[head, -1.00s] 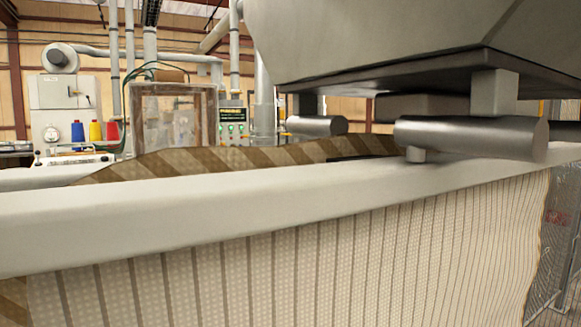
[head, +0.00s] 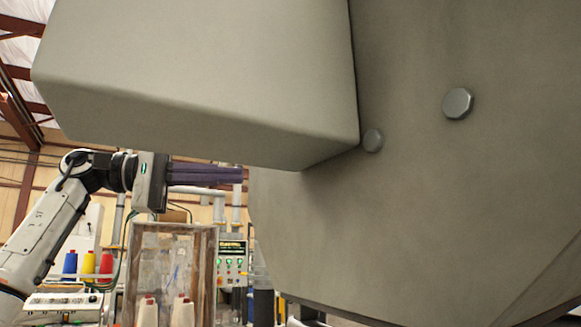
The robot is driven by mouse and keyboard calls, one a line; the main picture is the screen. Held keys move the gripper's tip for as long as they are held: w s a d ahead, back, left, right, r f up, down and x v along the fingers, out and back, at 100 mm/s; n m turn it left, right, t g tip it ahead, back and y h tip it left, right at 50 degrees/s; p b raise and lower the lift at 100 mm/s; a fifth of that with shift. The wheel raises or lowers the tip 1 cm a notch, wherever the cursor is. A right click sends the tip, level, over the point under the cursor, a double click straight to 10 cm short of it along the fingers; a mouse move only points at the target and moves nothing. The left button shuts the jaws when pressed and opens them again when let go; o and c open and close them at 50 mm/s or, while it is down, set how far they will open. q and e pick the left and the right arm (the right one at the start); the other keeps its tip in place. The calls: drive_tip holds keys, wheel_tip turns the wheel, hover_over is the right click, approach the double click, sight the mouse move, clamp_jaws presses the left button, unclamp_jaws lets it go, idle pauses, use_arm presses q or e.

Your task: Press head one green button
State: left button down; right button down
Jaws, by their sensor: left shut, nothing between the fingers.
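A small control panel (head: 232,262) with a lit display at its top and small green buttons (head: 229,263) under it stands in the background, left of centre. The buttons are tiny, and I cannot tell which belongs to head one. My left gripper (head: 239,175) comes in from the left, with its dark purple fingers pointing right. It is shut and empty, above the panel in the picture and apart from it. My right gripper is not in view.
A large grey machine housing (head: 430,200) fills the right side, with a boxy grey part (head: 200,80) overhead. A clear-walled cabinet (head: 165,260) stands left of the panel. White thread cones (head: 182,312) and coloured spools (head: 88,263) are at lower left.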

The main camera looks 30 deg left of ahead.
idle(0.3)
use_arm(q)
drive_tip(key=w+d, duration=0.4)
drive_tip(key=d, duration=0.6)
drive_tip(key=shift+w+d+r+p, duration=0.3)
drive_tip(key=shift+d+r+p, duration=0.1)
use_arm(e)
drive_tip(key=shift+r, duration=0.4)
use_arm(q)
drive_tip(key=shift+s, duration=0.1)
